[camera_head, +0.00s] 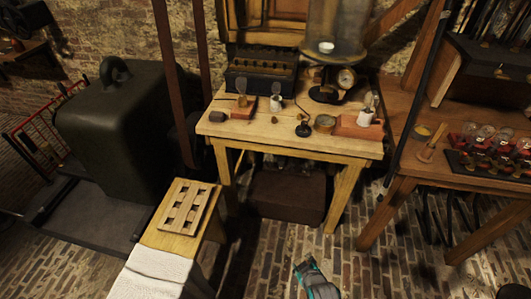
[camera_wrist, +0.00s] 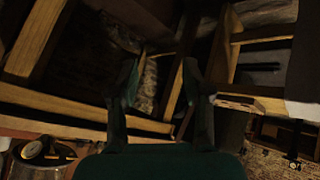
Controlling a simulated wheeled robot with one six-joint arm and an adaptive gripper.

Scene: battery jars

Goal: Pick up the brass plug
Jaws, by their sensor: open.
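I cannot make out a brass plug with certainty in either view. In the head view, a round brass-coloured piece (camera_head: 325,123) sits near the front right of the wooden table (camera_head: 290,139), with a small dark knobbed piece (camera_head: 303,129) to its left. My gripper (camera_head: 308,268) is low in front of the table, over the brick floor, apart from the tabletop things. In the wrist view my gripper (camera_wrist: 162,90) has its two dark fingers spread wide, with nothing held between them. A round metal-looking thing (camera_wrist: 38,158) shows at the lower left of that view.
A slatted wooden rack (camera_head: 187,208) lies on a narrow bench left of the table. A workbench (camera_head: 470,185) with bulbs is at right. A dark box (camera_head: 287,198) sits underneath.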

